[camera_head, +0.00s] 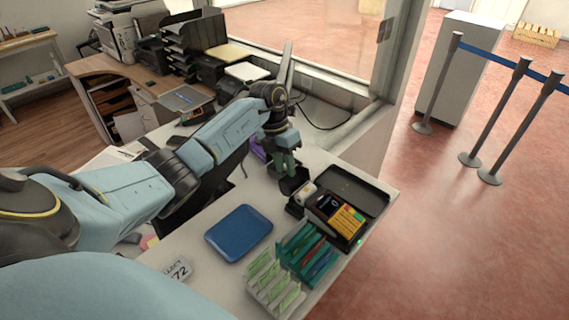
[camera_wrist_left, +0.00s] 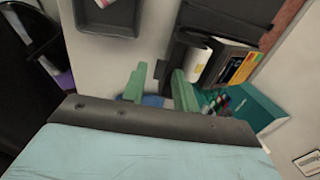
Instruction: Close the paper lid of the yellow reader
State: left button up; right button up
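The yellow reader (camera_head: 348,218) lies in an open black case near the counter's right edge; it also shows in the wrist view (camera_wrist_left: 239,69). A white paper roll (camera_head: 308,189) is exposed at its left end, also seen in the wrist view (camera_wrist_left: 197,57), so the paper lid stands open. A dark flap (camera_head: 295,207) beside the roll looks like the lid. My left gripper (camera_head: 285,163) points down, left of and behind the reader. In the wrist view its green fingers (camera_wrist_left: 160,88) are apart with nothing held between them. My right gripper is not in view.
A blue tray (camera_head: 239,233) lies on the counter. Green card racks (camera_head: 305,255) stand in front of the reader. A window wall borders the counter's back.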

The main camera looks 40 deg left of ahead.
aim_at(297, 187)
pick_arm(q)
grip_shut()
jog(key=shift+d+r, duration=0.1)
jog(key=shift+r, duration=0.05)
jog(key=shift+d+r+y+p, duration=0.15)
jog(key=shift+r+y+p, duration=0.05)
jog(key=shift+y+p, duration=0.35)
jog(key=shift+d+r+y+p, duration=0.3)
jog(key=shift+d+y+p, duration=0.15)
jog(key=shift+y, duration=0.2)
jog(key=shift+d+r+y+p, duration=0.25)
jog(key=shift+d+y, duration=0.45)
jog(key=shift+y, duration=0.4)
jog(key=shift+s+d+t+y, duration=0.15)
jog(key=shift+d+t+y, duration=0.15)
jog(key=shift+d+y, duration=0.75)
jog(key=shift+a+y, duration=0.15)
jog(key=shift+y, duration=0.1)
